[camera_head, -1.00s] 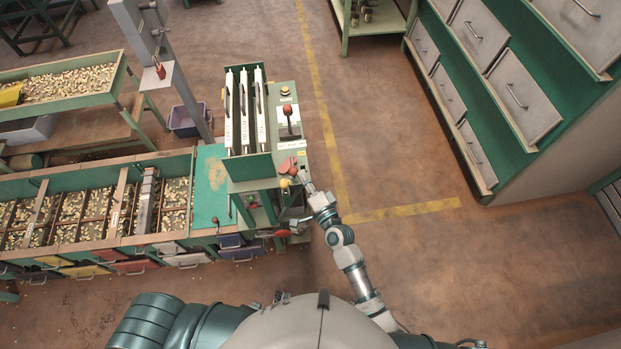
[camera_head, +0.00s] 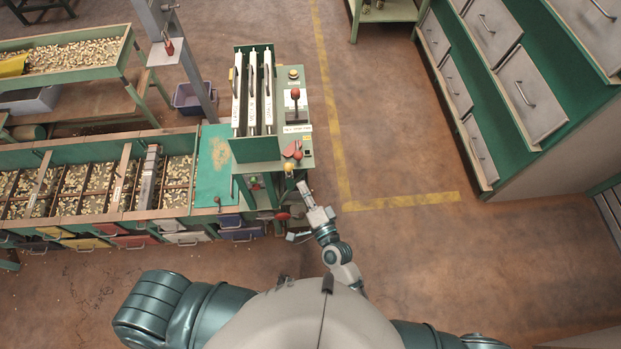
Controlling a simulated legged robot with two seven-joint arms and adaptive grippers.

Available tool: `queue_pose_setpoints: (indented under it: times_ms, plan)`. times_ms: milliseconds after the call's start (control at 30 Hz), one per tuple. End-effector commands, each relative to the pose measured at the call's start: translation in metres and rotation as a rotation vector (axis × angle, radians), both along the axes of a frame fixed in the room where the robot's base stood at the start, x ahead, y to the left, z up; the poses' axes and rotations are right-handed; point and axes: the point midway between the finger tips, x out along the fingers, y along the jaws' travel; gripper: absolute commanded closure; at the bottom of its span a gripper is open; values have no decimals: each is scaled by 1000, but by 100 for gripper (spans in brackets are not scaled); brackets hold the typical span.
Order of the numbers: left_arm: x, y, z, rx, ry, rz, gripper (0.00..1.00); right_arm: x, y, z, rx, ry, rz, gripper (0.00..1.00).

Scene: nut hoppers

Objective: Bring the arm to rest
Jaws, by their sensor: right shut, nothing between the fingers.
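My right arm (camera_head: 341,262) reaches forward from my body, bent closer to it. My right gripper (camera_head: 304,188) is shut and empty, just in front of the right front edge of the green machine (camera_head: 255,150). My left gripper is not in view; only my left shoulder and upper arm show at the lower left.
The hopper bench (camera_head: 90,185) with several nut compartments and coloured drawers lies at the left. A red lever (camera_head: 295,94) stands on the panel. A green drawer cabinet (camera_head: 525,100) is at the right. The floor (camera_head: 420,245) right of my arm is clear.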

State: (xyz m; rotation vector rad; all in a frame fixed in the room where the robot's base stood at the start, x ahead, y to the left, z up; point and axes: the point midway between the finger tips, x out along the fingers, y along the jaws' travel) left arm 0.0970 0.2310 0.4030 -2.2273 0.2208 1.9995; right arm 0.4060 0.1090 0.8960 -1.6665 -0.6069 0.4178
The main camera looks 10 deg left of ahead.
Motion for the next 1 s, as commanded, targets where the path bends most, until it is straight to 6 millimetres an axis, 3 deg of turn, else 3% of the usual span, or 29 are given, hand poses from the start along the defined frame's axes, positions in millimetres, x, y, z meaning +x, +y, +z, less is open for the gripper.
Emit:
queue_pose_setpoints:
  times_ms: [233, 600, 700, 767, 867, 1000]
  plan:
    - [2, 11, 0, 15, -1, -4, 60, -2, -6, 1, 6, -1, -1, 100]
    - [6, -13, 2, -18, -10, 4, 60, -2, -1, 0, -1, -1, -1, 100]
    - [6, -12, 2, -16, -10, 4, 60, -2, -1, -10, -26, 6, -2, 100]
    - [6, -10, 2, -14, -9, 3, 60, -2, -5, -27, -73, 17, -4, 100]
    - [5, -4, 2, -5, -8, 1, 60, -5, -20, -80, -223, 54, -2, 100]
    - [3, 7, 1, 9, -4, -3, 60, -24, -61, -186, -522, 139, 31, 100]
